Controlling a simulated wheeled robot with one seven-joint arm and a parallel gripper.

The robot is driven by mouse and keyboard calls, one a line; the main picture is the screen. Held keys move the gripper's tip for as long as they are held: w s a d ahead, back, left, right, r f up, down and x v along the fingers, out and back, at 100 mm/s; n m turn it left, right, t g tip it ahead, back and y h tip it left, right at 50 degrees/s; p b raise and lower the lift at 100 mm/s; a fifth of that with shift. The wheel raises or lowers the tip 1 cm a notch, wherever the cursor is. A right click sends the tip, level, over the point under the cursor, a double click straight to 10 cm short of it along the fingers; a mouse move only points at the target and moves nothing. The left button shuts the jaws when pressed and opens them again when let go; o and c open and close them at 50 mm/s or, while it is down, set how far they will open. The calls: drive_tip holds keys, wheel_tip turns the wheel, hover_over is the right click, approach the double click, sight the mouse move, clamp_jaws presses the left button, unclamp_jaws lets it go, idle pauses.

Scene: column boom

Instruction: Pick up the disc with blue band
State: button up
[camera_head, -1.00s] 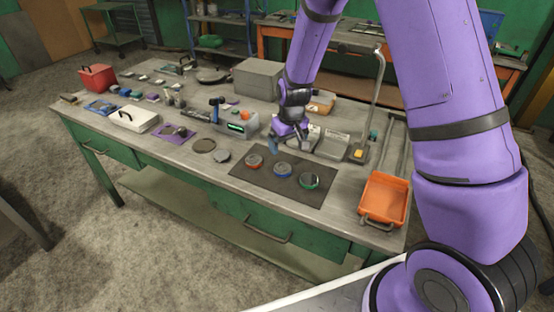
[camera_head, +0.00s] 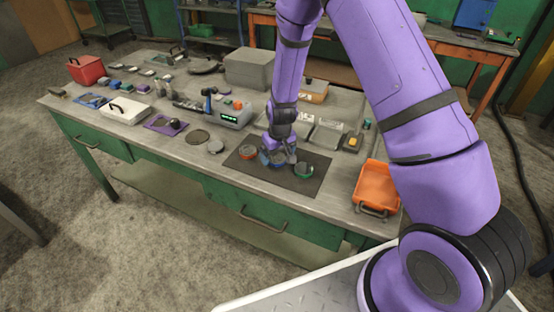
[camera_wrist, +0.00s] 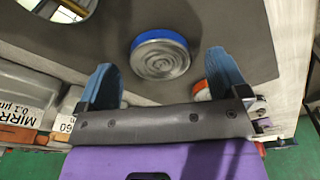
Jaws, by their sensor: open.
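The disc with the blue band (camera_wrist: 160,58) is round with a grey, ringed top; the wrist view shows it between my gripper's two blue fingers, with gaps on both sides. My gripper (camera_wrist: 162,68) is open and empty. In the head view my gripper (camera_head: 278,157) is low over the middle of the dark mat (camera_head: 240,167) and largely hides the blue-banded disc. A red-orange-banded disc (camera_head: 247,153) lies to its left and a green-banded disc (camera_head: 303,171) to its right, both on the mat.
An orange tray (camera_head: 378,187) stands right of the mat. Grey bins (camera_head: 327,136) stand behind it. Two flat round pieces (camera_head: 206,140) and a grey device with a green display (camera_head: 233,114) lie to the left. The mat's front strip is clear.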

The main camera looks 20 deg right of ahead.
drive_tip(key=shift+f, duration=0.55)
drive_tip(key=c, duration=1.2)
drive_tip(key=shift+r, duration=0.2)
